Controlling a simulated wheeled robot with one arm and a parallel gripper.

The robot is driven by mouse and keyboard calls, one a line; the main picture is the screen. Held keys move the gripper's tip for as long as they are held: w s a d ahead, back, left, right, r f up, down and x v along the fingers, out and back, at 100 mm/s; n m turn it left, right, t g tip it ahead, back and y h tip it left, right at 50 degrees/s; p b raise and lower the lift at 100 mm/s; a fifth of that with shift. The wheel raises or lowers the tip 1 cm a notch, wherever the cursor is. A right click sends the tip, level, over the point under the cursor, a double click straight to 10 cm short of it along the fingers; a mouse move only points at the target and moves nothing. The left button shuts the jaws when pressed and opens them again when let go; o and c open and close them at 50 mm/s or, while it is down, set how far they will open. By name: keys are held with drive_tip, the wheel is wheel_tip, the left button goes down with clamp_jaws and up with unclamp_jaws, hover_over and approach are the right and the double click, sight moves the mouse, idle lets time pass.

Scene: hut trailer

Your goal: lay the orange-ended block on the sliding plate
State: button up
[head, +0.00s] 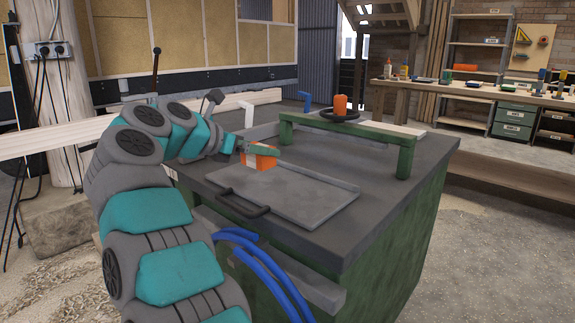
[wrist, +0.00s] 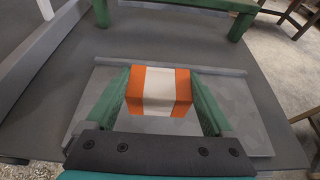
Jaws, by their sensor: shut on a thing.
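The orange-ended block (wrist: 158,90) has a pale middle band and orange ends. My gripper (wrist: 158,95) is shut on it, with one green finger at each orange end. In the head view the block (head: 260,161) shows beside my gripper (head: 262,152), over the far left part of the sliding plate. The sliding plate (head: 305,198) is a flat grey sheet with a raised back edge and a dark handle (head: 243,204) at its front. It also shows beneath the block in the wrist view (wrist: 245,120). I cannot tell whether the block touches the plate.
A green bridge-like frame (head: 345,131) stands on the bench top (head: 395,180) behind the plate. An orange cylinder (head: 340,104) and a dark ring (head: 338,115) are behind that frame. The plate's right half is bare. A shelf and workbench (head: 500,92) stand far right.

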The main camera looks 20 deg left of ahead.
drive_tip(key=w+d, duration=0.1)
drive_tip(key=d, duration=0.1)
drive_tip(key=w+d, duration=0.1)
drive_tip(key=w, duration=0.1)
drive_tip(key=w+d, duration=0.2)
drive_tip(key=shift+w+d+f, duration=0.2)
drive_tip(key=shift+d+f, duration=0.1)
drive_tip(key=shift+d, duration=0.05)
drive_tip(key=shift+w+d+f+b, duration=0.1)
drive_tip(key=shift+f+b, duration=0.35)
drive_tip(key=shift+f, duration=1.35)
drive_tip(key=shift+f+b, duration=0.25)
drive_tip(key=shift+b, duration=0.05)
drive_tip(key=o, duration=1.1)
drive_tip(key=shift+r, duration=0.1)
drive_tip(key=shift+r+p, duration=0.25)
drive_tip(key=shift+p, duration=0.05)
drive_tip(key=b+v, duration=0.1)
drive_tip(key=v, duration=1.1)
